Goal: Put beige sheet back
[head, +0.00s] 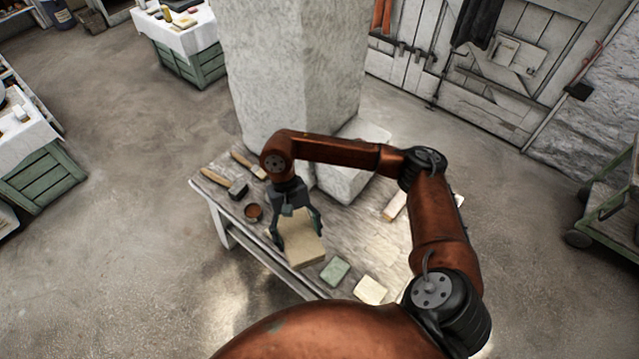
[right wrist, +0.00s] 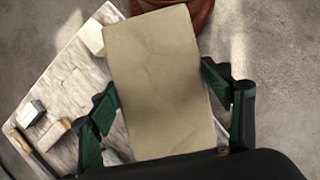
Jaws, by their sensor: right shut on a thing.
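The beige sheet (head: 306,250) is a thick, flat rectangular piece near the front edge of the wooden table (head: 345,232). My right gripper (head: 293,236) reaches down from above and is shut on it, with a finger at each side. In the right wrist view the sheet (right wrist: 160,85) lies between the dark green fingers (right wrist: 165,105), its long side pointing away from the wrist. It covers part of the table and its edge there. I cannot tell how high above the tabletop it is. My left gripper is not in view.
A green piece (head: 335,270) and a cream piece (head: 370,290) lie right of the sheet. A tall plaster pillar (head: 290,70) stands behind. A paler rectangle (head: 384,249) shows on the right tabletop.

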